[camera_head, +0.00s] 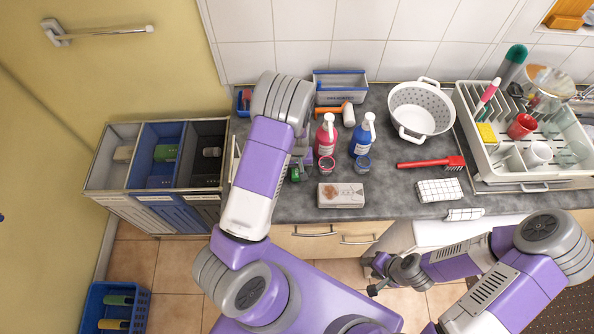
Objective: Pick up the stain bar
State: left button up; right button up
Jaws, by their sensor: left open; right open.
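No item has a readable stain bar label. A flat beige box with a printed picture (340,195) lies near the counter's front edge and may be it. My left gripper (300,172) is over the counter, up and left of this box and apart from it. Its jaws are open, partly hidden by my arm. A small green item (295,174) shows beside the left fingers; I cannot tell if it lies between them. My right gripper (374,277) is open and empty, low in front of the cabinets, below and right of the box.
Red (326,138) and blue (363,137) bottles stand behind the box, with small jars before them. A white colander (421,109), red brush (430,163), checked cloth (439,190) and dish rack (500,165) are to the right. Sorting bins (105,172) stand left.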

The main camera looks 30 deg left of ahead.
aim_at(297, 169)
pick_arm(q)
jog(key=shift+c, duration=0.4)
jog(key=c, duration=1)
jog(key=shift+r, duration=0.1)
notch_tip(297, 169, up, 10)
jog(key=shift+f, duration=0.1)
